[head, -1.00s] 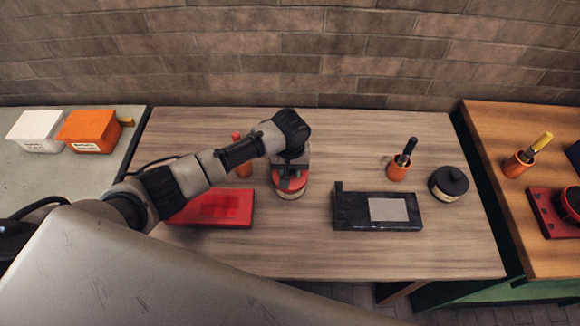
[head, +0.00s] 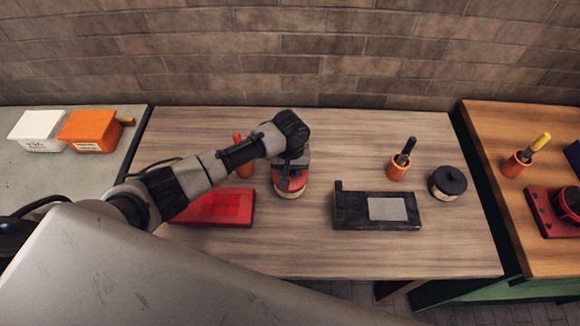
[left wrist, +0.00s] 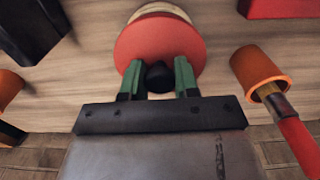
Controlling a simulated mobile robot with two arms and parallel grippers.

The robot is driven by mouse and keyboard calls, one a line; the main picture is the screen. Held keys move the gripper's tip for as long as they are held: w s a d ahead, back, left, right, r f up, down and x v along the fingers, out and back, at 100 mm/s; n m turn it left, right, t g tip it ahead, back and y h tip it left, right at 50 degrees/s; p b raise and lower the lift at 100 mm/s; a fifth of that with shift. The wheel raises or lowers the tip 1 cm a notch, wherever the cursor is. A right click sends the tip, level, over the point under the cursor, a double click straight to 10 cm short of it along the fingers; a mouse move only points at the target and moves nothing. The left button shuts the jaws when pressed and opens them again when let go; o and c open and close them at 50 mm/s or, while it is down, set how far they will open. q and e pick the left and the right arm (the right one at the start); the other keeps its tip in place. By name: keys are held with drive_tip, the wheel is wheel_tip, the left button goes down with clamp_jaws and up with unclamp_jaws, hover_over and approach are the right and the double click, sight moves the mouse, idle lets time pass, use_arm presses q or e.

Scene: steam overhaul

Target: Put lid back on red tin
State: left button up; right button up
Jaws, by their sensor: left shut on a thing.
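The red lid (head: 284,183) is round and sits on or just above the cream tin body (head: 290,194), left of the table's middle; I cannot tell if there is a gap. In the left wrist view the red lid (left wrist: 160,38) has a dark knob (left wrist: 158,77), and a cream edge of the tin (left wrist: 163,10) shows past it. My left gripper (head: 291,172) comes down from above. In the left wrist view its green fingertips (left wrist: 158,72) are shut on the knob from both sides. My right gripper is not in view.
A red flat case (head: 222,208) and an orange cup (head: 244,170) stand left of the tin. A black tray (head: 350,212) lies to its right. Farther right are another orange cup (head: 397,172) and a black-lidded tin (head: 448,183). The front of the table is clear.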

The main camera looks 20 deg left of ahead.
use_arm(q)
drive_tip(key=shift+p, duration=0.4)
idle(0.6)
idle(0.3)
drive_tip(key=o, duration=1.5)
drive_tip(key=shift+r+p, duration=3.55)
drive_tip(key=shift+p, duration=0.55)
drive_tip(key=shift+c, duration=0.4)
clamp_jaws()
